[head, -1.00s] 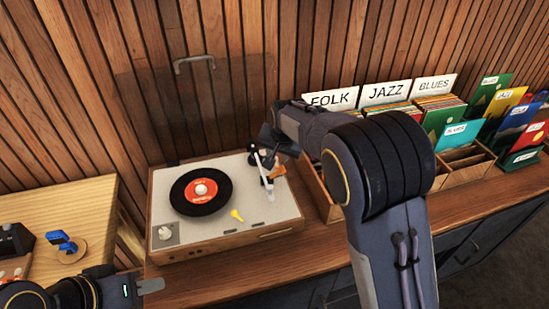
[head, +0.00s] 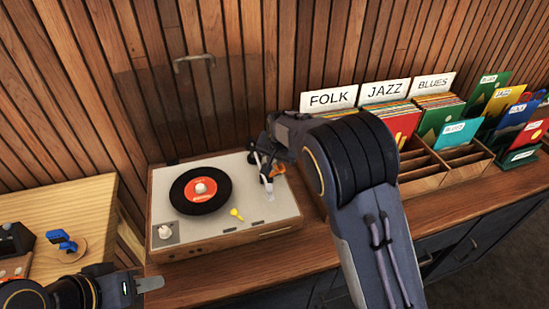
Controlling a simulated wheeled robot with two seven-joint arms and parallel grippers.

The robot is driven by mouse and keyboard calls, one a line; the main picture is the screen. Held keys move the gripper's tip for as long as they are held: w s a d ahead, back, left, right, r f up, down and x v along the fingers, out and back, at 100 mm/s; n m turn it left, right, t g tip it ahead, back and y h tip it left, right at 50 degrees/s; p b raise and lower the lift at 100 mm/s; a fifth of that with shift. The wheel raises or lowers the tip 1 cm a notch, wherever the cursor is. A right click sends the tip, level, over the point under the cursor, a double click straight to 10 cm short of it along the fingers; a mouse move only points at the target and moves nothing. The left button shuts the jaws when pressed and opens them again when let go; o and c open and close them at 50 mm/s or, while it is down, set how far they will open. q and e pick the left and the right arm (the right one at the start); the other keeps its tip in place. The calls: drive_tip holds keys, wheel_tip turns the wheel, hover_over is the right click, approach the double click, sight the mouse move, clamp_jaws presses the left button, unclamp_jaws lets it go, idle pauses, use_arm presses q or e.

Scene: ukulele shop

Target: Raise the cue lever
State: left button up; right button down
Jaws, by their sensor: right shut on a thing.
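The turntable (head: 200,240) stands on the wooden counter with a black record (head: 187,204) with a red label on its platter. The pale tonearm (head: 267,188) is at the right of its deck. An orange part (head: 278,170), which looks like the cue lever, shows beside the tonearm's base. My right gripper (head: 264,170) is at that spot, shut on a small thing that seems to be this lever. The fingers and tonearm overlap, so the contact is mostly hidden. My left gripper (head: 150,284) is low at the left, in front of the turntable; its jaw opening is unclear.
A clear lid (head: 200,100) stands raised behind the deck. A small yellow piece (head: 237,214) lies on the deck front. Record bins with FOLK (head: 329,98), JAZZ and BLUES cards stand at the right. A wooden side table (head: 95,205) with a blue item (head: 66,242) is at the left.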

drive_tip(key=shift+w+a+r+g+h+p, duration=0.2)
drive_tip(key=shift+g+p, duration=0.35)
drive_tip(key=shift+p, duration=0.8)
drive_tip(key=shift+w+d+r+g+h+p, duration=0.15)
drive_tip(key=shift+w+g+p, duration=0.25)
drive_tip(key=shift+p, duration=0.9)
drive_tip(key=shift+w+a+r+g+h+p, duration=0.15)
drive_tip(key=shift+g+p, duration=0.5)
drive_tip(key=shift+p, duration=0.7)
drive_tip(key=shift+w+f+g+p, duration=0.15)
drive_tip(key=shift+f+g+p, duration=0.05)
drive_tip(key=shift+g+p, duration=0.3)
drive_tip(key=c, duration=1.5)
unclamp_jaws()
drive_tip(key=shift+o, duration=0.2)
drive_tip(key=r, duration=0.2)
drive_tip(key=r+b, duration=0.1)
drive_tip(key=r, duration=0.4)
drive_tip(key=shift+s+r+b, duration=0.35)
drive_tip(key=shift+s+r, duration=0.05)
